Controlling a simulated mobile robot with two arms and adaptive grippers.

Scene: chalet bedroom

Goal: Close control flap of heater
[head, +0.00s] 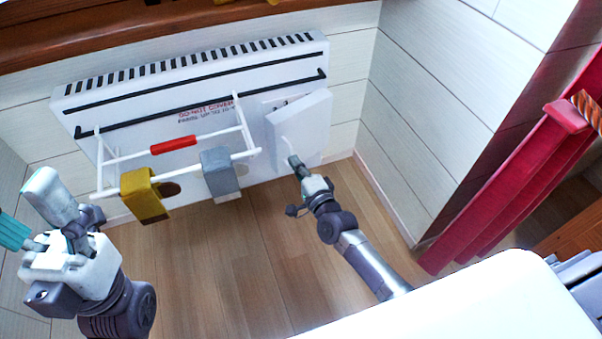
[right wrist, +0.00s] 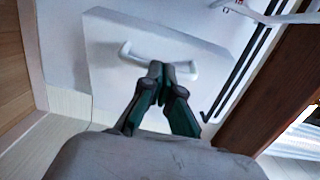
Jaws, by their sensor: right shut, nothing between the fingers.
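The white heater (head: 190,90) hangs on the wall, with black slots along its top. Its control flap (head: 306,118) is a white panel at the heater's right end. It stands tilted out from the heater front, with a dark part showing behind its upper edge. In the right wrist view the flap (right wrist: 150,95) carries a white bar handle (right wrist: 185,72). My right gripper (head: 293,161) is shut and empty, its fingertips (right wrist: 157,70) at the handle's middle; contact is unclear. My left gripper (head: 35,215) is at the far left, away from the heater, its fingers apart and empty.
A white drying rack (head: 195,160) projects from the heater front, with a yellow cloth (head: 145,195), a grey cloth (head: 219,174) and a red piece on it. A wooden sill runs above. Red fabric (head: 510,165) hangs at the right. The wooden floor (head: 240,260) is clear.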

